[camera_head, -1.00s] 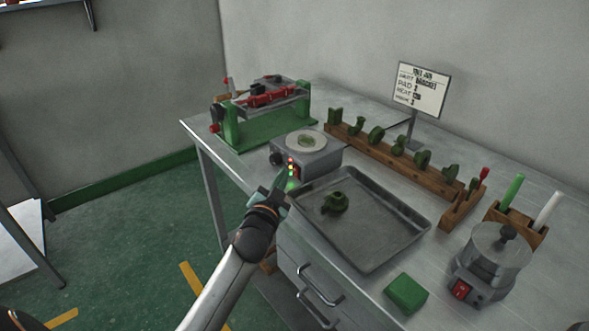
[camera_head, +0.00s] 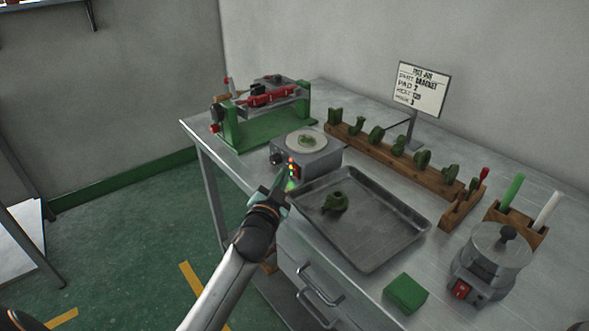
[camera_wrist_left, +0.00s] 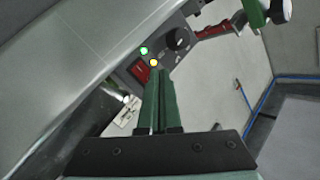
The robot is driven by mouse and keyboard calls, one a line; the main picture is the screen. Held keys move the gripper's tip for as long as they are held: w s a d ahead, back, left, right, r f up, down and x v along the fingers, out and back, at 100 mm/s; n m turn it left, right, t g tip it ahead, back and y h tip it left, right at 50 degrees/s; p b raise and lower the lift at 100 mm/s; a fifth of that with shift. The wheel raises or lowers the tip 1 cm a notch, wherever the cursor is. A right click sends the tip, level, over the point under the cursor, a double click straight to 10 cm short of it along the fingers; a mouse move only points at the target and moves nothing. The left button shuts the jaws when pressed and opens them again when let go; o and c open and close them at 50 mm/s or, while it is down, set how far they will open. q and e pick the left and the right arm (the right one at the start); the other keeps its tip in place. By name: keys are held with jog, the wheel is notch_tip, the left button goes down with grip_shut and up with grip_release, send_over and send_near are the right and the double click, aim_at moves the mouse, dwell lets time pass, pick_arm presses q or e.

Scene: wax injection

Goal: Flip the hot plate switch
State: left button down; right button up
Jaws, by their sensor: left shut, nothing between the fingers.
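The hot plate (camera_head: 322,162) is a small grey box with a pale round top (camera_head: 306,141) and a little green piece on it. Its front panel shows lit indicators. In the left wrist view the panel has a red switch (camera_wrist_left: 143,72), a green light and a yellow light, and a black dial (camera_wrist_left: 178,39). My left gripper (camera_head: 281,183) is shut and empty, its tips close in front of the panel. In the left wrist view the fingers (camera_wrist_left: 160,76) end just beside the red switch; I cannot tell whether they touch it. My right gripper is not in view.
A metal tray (camera_head: 398,252) with a green wax piece (camera_head: 336,202) lies right of the hot plate. A green clamp stand (camera_head: 262,132) stands behind left. A wooden rack (camera_head: 437,178) holds several green pieces. A pot (camera_head: 498,250) with a red switch stands at right.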

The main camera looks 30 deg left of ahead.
pick_arm(q)
jog(key=shift+w+d, duration=0.15)
jog(key=shift+w, duration=0.2)
jog(key=shift+w+d, duration=0.1)
jog(key=shift+w, duration=0.15)
dwell(0.6)
jog(key=shift+s+a+p, duration=0.3)
jog(key=shift+s, duration=0.4)
jog(key=shift+s+a+f, duration=0.1)
jog(key=shift+s+a, duration=0.1)
jog(key=shift+s, duration=0.25)
jog(key=shift+s+a+f+p, duration=0.1)
jog(key=shift+s+a+p, duration=0.15)
jog(key=shift+s, duration=0.35)
jog(key=shift+s+a+f+p, duration=0.1)
jog(key=shift+s+a+p, duration=0.2)
jog(key=shift+s, duration=0.35)
jog(key=shift+s+a+p, duration=0.2)
jog(key=shift+s+p, duration=0.05)
jog(key=shift+s, duration=0.35)
jog(key=shift+f, duration=0.1)
